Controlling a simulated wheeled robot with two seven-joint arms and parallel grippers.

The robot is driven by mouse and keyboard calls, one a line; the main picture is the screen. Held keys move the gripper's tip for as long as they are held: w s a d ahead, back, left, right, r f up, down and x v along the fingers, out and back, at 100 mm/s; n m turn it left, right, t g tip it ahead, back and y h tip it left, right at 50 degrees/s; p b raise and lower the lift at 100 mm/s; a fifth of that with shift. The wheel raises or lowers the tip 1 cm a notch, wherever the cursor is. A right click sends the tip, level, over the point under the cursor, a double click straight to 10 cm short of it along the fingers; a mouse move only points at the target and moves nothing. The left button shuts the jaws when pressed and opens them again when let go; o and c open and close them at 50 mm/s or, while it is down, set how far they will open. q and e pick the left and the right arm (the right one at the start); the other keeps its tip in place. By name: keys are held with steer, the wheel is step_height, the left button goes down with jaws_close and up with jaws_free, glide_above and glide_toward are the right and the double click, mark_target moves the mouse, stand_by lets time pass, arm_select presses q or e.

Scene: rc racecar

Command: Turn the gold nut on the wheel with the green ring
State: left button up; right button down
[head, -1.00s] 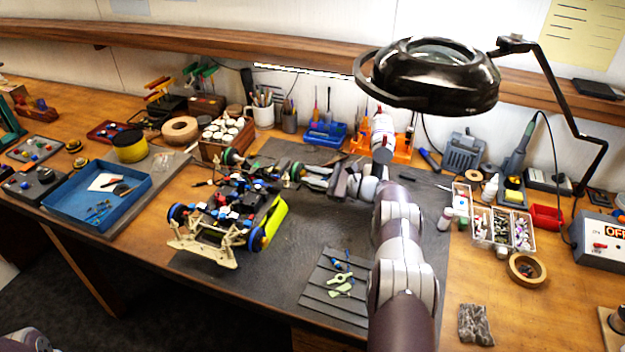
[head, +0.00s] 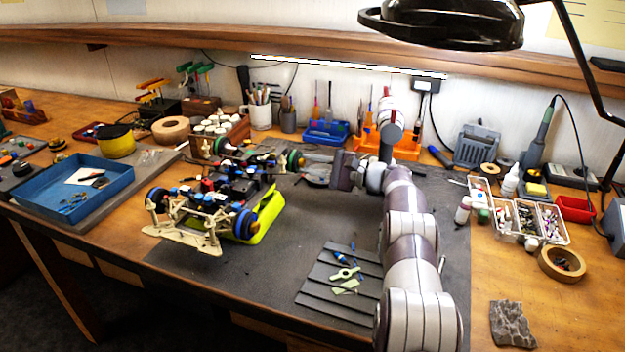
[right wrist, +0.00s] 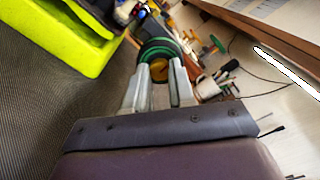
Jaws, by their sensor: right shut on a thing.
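The RC car (head: 215,195) stands on the dark mat, with blue-ringed wheels at its near end and green-ringed wheels at its far end. The right-hand wheel with the green ring (head: 295,160) also shows in the right wrist view (right wrist: 158,47). The gold nut (right wrist: 159,70) is at that wheel's centre; in the head view I cannot make it out. My right gripper (right wrist: 163,68) has its two pale fingers closed on either side of the nut, just in front of the wheel. It reaches the wheel from the right in the head view (head: 306,160). My left gripper is out of view.
A grooved tray (head: 335,285) with small parts lies on the mat in front of my right arm. A blue tray (head: 75,200) is at the left. A lamp (head: 445,25) hangs at upper right. The dark mat (head: 265,280) is bare in front of the car.

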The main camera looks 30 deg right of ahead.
steer(key=shift+r, duration=0.1)
stand_by(0.3)
steer(key=c, duration=0.9)
jaws_free()
steer(key=shift+s+d, duration=0.3)
steer(key=b+v, duration=0.2)
steer(key=v, duration=1)
steer(key=shift+a, duration=0.1)
